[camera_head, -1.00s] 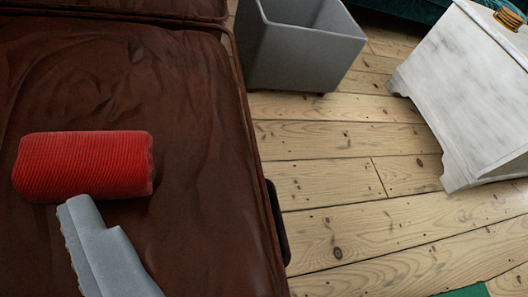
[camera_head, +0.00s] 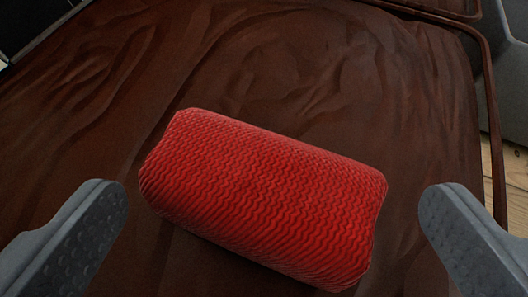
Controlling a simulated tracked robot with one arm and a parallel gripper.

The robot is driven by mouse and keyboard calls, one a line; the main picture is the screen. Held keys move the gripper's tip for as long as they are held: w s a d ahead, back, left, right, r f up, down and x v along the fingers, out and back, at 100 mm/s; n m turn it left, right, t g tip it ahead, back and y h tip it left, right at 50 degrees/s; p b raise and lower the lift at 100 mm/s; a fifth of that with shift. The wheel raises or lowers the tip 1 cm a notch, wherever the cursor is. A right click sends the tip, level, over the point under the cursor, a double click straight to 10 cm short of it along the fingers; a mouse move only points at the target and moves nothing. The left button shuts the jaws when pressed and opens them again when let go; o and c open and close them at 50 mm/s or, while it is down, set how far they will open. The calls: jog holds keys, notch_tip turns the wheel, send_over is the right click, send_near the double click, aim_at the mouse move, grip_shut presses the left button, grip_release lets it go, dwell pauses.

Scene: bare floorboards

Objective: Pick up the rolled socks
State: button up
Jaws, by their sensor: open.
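The rolled socks (camera_head: 265,195) are a red, ribbed, rounded roll. They lie on a dark brown, wrinkled leather-like seat (camera_head: 300,60) and slant down to the right in the picture. My gripper (camera_head: 272,205) is open, with one grey finger at the lower left and one at the lower right. The roll shows between the two fingers, with a gap at each end, and neither finger appears to touch it. Nothing is held.
A raised piped edge of the seat (camera_head: 489,110) runs along the right. Beyond it are a grey bin (camera_head: 506,80) and a strip of wooden floor (camera_head: 515,175). A dark object (camera_head: 30,22) shows at the top left. The seat around the socks is clear.

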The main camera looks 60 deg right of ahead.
aim_at(262, 158)
jog(key=shift+b+x, duration=1)
jog(key=shift+x, duration=1.65)
jog(key=shift+w+r, duration=0.1)
jog(key=shift+w, duration=0.1)
jog(key=c, duration=0.7)
